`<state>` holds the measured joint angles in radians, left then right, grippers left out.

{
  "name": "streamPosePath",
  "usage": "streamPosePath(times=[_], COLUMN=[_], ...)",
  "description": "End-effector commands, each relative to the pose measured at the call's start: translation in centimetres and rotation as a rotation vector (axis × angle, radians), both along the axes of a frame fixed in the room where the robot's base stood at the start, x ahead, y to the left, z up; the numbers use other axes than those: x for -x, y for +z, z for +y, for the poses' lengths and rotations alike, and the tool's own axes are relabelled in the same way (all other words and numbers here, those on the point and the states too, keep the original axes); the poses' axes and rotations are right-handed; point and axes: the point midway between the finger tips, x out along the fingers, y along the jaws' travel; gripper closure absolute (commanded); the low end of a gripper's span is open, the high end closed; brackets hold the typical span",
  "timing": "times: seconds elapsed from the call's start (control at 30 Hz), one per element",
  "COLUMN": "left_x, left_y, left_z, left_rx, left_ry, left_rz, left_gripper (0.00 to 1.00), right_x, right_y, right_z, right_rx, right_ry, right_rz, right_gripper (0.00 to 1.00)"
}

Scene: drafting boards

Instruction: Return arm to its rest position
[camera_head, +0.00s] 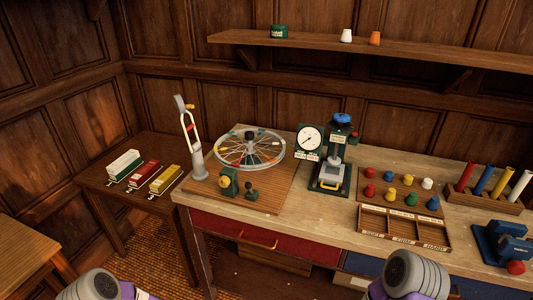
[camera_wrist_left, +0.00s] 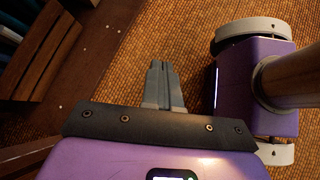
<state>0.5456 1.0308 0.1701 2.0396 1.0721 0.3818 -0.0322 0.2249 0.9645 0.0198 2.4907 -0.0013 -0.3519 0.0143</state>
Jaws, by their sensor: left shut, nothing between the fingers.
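My left gripper (camera_wrist_left: 163,84) is shut and empty in the left wrist view. Its grey fingers are together above an orange-brown woven mat, close to my purple base. The head view shows rounded grey and purple parts of my own arms at the bottom edge, but no gripper fingers. My right gripper is in neither view. In the head view a pale upright arm (camera_head: 185,120) with a red and white part stands on a grey post at the left end of the bench. It is beside a spoked wheel (camera_head: 249,149), and neither gripper is near it.
The wooden bench (camera_head: 310,205) carries a dial gauge (camera_head: 309,139), a small press (camera_head: 335,160), coloured pegs and a sectioned tray (camera_head: 404,228). A side table (camera_head: 98,183) holds three small wagons. A wall shelf (camera_head: 400,53) runs above. Mat floor (camera_head: 160,250) is open in front.

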Motion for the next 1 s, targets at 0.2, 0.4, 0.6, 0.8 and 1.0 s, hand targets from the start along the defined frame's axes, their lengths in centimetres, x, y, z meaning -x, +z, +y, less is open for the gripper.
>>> streamPosePath(times=[0.2, 0.4, 0.6, 0.8, 1.0], left_x=[8.8, 11.3, 11.8, 11.8, 11.8], left_y=[-2.3, -1.9, -1.0, -0.9, -0.9], left_z=[0.5, 0.9, 0.2, 0.1, 0.1], left_rx=[-0.317, -0.47, -0.501, -0.504, -0.504], left_ry=[-0.546, -0.898, -1.042, -1.053, -1.053], left_rz=[-0.167, -0.441, -0.617, -0.638, -0.638], left_gripper=[1.0, 1.0, 1.0, 1.0, 1.0], right_x=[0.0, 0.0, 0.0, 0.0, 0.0], right_y=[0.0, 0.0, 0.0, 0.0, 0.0], right_z=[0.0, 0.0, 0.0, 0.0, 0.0], right_rx=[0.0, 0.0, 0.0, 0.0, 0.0], right_ry=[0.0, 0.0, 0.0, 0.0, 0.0], right_rz=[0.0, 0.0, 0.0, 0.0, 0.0], right_gripper=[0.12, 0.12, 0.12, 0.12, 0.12])
